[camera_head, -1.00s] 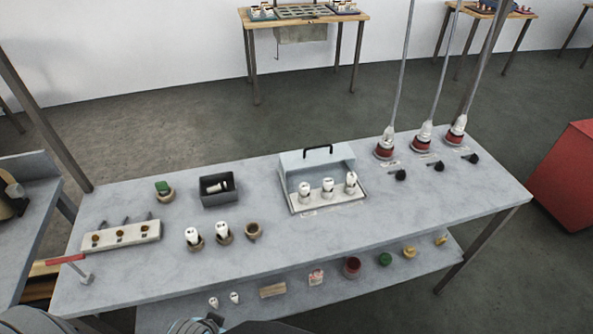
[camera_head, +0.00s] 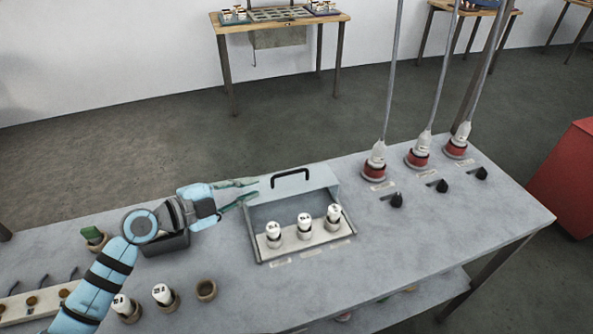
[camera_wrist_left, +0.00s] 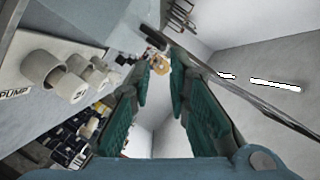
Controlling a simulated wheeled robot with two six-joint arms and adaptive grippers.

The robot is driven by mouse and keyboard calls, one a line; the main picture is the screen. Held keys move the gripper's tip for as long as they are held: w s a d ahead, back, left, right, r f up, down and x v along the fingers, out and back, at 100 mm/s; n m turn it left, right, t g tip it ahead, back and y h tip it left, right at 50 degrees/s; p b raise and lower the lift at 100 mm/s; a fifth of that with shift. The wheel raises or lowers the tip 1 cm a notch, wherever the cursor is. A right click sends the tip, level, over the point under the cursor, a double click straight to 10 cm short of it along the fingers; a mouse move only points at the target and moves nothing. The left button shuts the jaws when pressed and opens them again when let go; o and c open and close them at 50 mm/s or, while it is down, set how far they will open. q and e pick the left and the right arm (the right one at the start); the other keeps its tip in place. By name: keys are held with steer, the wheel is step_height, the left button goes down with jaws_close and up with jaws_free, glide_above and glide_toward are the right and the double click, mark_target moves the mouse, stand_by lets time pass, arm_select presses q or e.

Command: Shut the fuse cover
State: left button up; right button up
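The fuse cover (camera_head: 317,180) is a pale grey lid with a black handle (camera_head: 292,174). It stands raised at the back of the fuse box (camera_head: 262,254), so the box is open. Three white fuses (camera_head: 304,225) stand in a row in the box, and a fuse (camera_wrist_left: 66,83) also shows in the left wrist view. My left gripper (camera_head: 258,189) is beside the cover's left end, with its green fingers apart and nothing between them. It also shows in the left wrist view (camera_wrist_left: 158,70). I cannot tell whether a fingertip touches the cover. My right gripper is out of view.
A dark bin (camera_head: 165,244) is partly hidden behind my left arm. Fuses in round holders (camera_head: 163,296) stand at the front left. Red plugs with cables (camera_head: 375,164) and black knobs (camera_head: 397,201) stand right of the box. The front right of the table is clear.

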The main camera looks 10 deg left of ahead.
mark_target(290, 173)
arm_select(q)
steer(key=w+d+p, duration=0.1)
steer(key=w+d, duration=0.2)
steer(key=d, duration=0.1)
steer(key=shift+w, duration=0.4)
steer(key=x, duration=0.7)
steer(key=shift+w+a+f, duration=0.1)
steer(key=shift+a+f, duration=0.1)
steer(key=shift+a, duration=0.1)
steer(key=shift+w+d, duration=0.2)
steer(key=shift+d, duration=0.15)
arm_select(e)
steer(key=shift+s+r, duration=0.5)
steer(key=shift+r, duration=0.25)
arm_select(q)
steer(key=shift+c, duration=0.3)
jaws_close()
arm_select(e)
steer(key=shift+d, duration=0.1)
